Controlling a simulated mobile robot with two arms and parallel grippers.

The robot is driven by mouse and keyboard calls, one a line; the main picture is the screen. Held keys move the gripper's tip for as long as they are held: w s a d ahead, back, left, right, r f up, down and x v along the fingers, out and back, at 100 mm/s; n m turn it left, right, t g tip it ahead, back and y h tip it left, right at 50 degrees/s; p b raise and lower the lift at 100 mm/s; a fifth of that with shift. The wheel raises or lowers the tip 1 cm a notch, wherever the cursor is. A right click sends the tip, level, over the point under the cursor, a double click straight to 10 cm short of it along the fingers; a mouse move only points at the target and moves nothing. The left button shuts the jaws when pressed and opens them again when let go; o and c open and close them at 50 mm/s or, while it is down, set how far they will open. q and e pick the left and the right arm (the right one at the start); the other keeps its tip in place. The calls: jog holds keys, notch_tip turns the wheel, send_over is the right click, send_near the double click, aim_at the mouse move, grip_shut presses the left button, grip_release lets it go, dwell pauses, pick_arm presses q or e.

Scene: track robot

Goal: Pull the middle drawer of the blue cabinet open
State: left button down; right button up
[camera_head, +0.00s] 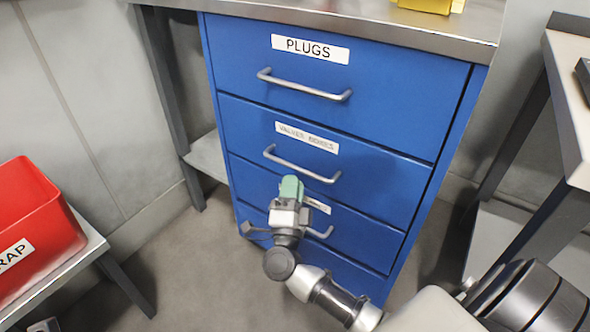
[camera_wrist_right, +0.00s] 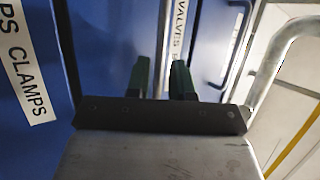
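The blue cabinet (camera_head: 225,60) has stacked drawers with bar handles. The top drawer is labelled PLUGS. The drawer below it (camera_head: 390,175) has a VALVES label, which also shows in the wrist view (camera_wrist_right: 181,30), and a silver handle (camera_head: 300,166). The drawers look closed. My right gripper (camera_head: 291,188) has green fingertips just below that handle in the head view. In the wrist view its fingers (camera_wrist_right: 160,80) are apart, pointing towards the VALVES drawer. A pale bar shows between them; I cannot tell whether they touch it. My left gripper is not in view.
A CLAMPS label (camera_wrist_right: 30,75) marks the drawer below, partly hidden by my right gripper in the head view. A red bin (camera_head: 35,215) stands on a bench at left. Another table (camera_head: 570,110) stands at right. Floor (camera_head: 200,270) shows at the cabinet's left.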

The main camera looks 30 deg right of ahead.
aim_at(295, 167)
jog(key=x, duration=0.4)
jog(key=shift+w+d+r+b, duration=0.15)
jog(key=shift+w+d+b, duration=0.15)
jog(key=shift+b, duration=0.1)
grip_shut()
